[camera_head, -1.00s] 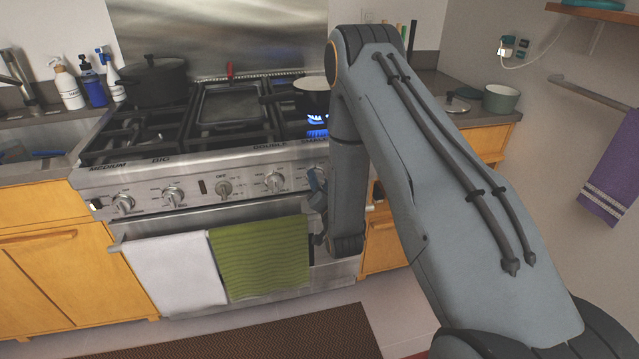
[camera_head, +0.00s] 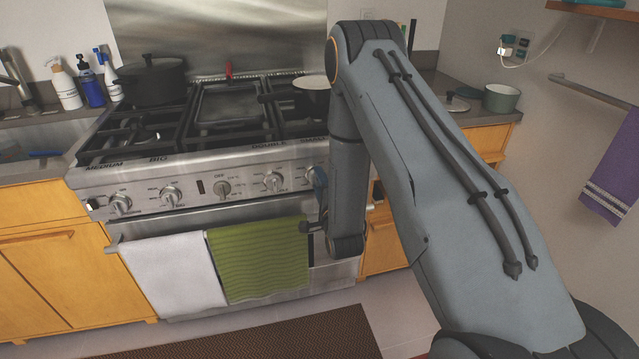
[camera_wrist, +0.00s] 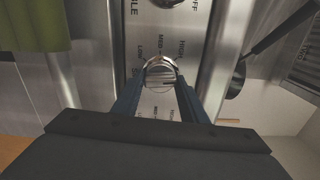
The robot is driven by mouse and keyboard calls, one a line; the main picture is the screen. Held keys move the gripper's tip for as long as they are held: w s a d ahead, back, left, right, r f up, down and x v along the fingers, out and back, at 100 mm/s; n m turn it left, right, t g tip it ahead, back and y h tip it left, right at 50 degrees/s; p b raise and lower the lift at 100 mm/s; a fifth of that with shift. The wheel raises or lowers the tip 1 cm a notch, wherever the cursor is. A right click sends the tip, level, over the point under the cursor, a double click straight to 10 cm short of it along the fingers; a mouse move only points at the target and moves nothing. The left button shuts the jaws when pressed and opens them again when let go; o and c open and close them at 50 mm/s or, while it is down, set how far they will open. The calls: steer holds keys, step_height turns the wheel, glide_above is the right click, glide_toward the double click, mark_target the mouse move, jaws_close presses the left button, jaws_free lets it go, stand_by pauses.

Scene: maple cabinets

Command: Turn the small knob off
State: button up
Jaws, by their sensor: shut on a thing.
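My gripper (camera_wrist: 161,84) is shut on a round metal knob (camera_wrist: 160,71) on the stove's front panel, with its two blue fingers on either side of it. Lettering for low, medium and high shows around the knob in the wrist view. The right burner under the white-lidded pan (camera_head: 312,97) shows no flame.
Several other knobs, such as this one (camera_head: 273,181), line the panel to the left. A white towel (camera_head: 175,272) and a green towel (camera_head: 258,262) hang on the oven handle below. A dark pot (camera_head: 152,80) stands at the back left burner.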

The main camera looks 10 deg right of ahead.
steer(key=shift+m, duration=0.6)
steer(key=o, duration=1)
steer(key=shift+s, duration=0.15)
steer(key=s+b, duration=0.1)
steer(key=s, duration=0.6)
steer(key=shift+s, duration=0.3)
